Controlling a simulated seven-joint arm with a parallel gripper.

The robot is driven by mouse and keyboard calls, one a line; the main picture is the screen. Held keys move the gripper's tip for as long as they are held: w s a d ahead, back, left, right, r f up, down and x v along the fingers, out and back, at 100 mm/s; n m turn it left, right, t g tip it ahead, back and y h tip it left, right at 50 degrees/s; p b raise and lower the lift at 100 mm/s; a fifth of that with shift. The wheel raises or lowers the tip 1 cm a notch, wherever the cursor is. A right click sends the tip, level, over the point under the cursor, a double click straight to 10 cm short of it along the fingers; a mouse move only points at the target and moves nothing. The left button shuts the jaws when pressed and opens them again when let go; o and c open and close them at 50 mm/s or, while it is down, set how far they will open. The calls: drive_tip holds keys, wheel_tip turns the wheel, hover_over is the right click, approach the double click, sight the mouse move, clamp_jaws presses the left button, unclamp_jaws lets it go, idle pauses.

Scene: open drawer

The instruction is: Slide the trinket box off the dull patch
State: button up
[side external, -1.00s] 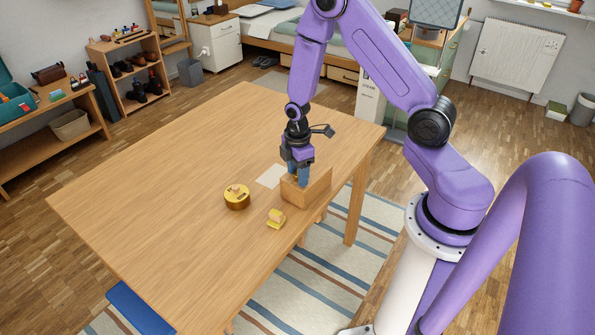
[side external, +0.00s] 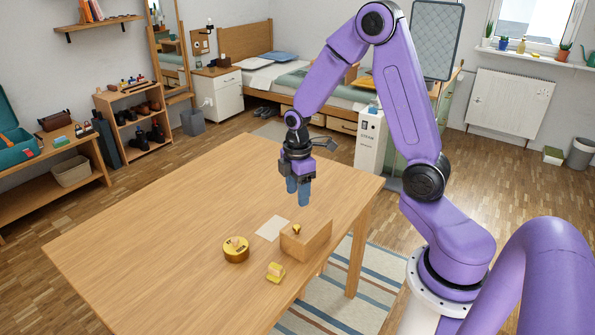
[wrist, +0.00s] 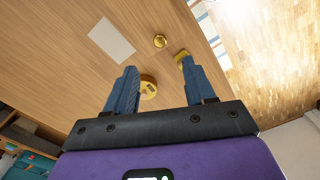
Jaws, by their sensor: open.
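The trinket box (side external: 313,242) looks like a plain wooden box with a small brass knob (side external: 296,230) on top. It stands near the right edge of the table. The dull patch (side external: 271,229) is a pale rectangle on the table top, just left of the box; I cannot tell whether their edges touch. In the wrist view the knob (wrist: 160,41) and the patch (wrist: 111,39) show apart, and the box blends with the table. My gripper (side external: 298,198) is open and empty, fingers pointing down, above the box and clear of the knob.
A round gold tin (side external: 236,250) stands left of the box, and a small yellow object (side external: 275,272) lies in front of it. The wide left part of the wooden table (side external: 150,240) is clear. The table's right edge is close to the box.

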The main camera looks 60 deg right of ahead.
wheel_tip(320, 180, up, 6)
drive_tip(key=shift+f, duration=0.1)
idle(0.4)
drive_tip(key=s+a+r, duration=0.2)
drive_tip(key=s+a, duration=0.4)
drive_tip(key=s, duration=0.5)
drive_tip(key=s+a+r, duration=0.2)
drive_tip(key=s+a, duration=0.5)
drive_tip(key=s, duration=0.5)
drive_tip(key=shift+s+r, duration=0.2)
